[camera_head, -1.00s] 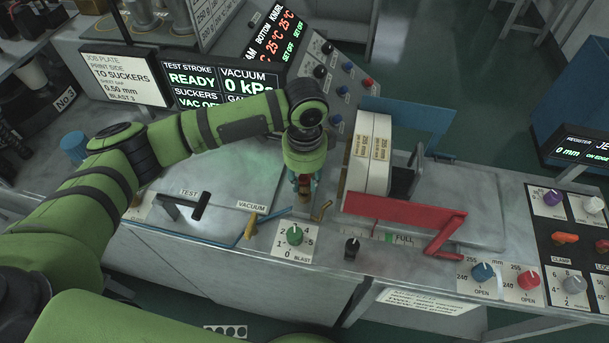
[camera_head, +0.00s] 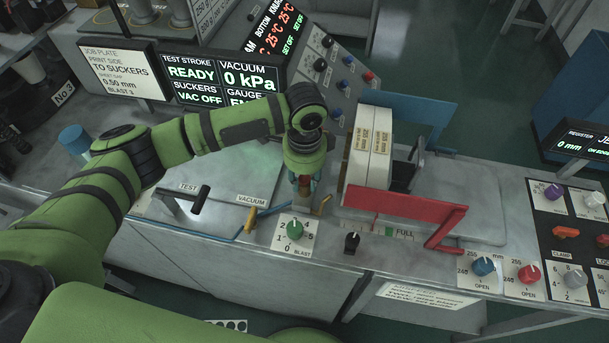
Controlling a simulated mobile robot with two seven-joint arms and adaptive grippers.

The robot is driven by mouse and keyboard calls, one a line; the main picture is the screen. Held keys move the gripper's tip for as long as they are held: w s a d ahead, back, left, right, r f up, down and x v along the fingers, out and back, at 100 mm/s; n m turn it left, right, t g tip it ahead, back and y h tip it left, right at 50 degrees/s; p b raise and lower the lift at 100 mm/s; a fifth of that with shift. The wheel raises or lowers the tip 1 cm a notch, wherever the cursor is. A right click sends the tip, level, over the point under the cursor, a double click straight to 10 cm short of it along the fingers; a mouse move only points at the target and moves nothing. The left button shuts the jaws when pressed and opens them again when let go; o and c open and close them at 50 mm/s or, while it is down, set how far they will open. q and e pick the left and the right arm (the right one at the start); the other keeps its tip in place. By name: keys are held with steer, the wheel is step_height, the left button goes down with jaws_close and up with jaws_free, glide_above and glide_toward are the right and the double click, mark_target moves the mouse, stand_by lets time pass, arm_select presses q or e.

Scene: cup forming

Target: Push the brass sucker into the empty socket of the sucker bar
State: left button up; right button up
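My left gripper (camera_head: 303,190) points straight down at the bench between the grey plate and the white stack. Its teal fingers lie on both sides of a small brass-brown piece, which looks like the brass sucker (camera_head: 304,184). The fingers appear closed on it, upright, just above a short grey post or fitting (camera_head: 300,203). The sucker bar and its empty socket cannot be made out; my gripper and wrist cover that spot. Whether the sucker touches anything below is too small to tell. My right gripper is not in view.
A white stack (camera_head: 368,155) and red guard (camera_head: 405,205) stand to the right. The screen (camera_head: 223,78) reads vacuum 0 kPa, VAC OFF.

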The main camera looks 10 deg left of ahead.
mark_target(305, 179)
arm_select(q)
steer(key=o, duration=0.3)
steer(key=shift+r, duration=0.1)
step_height(305, 179, up, 12)
stand_by(0.5)
stand_by(0.4)
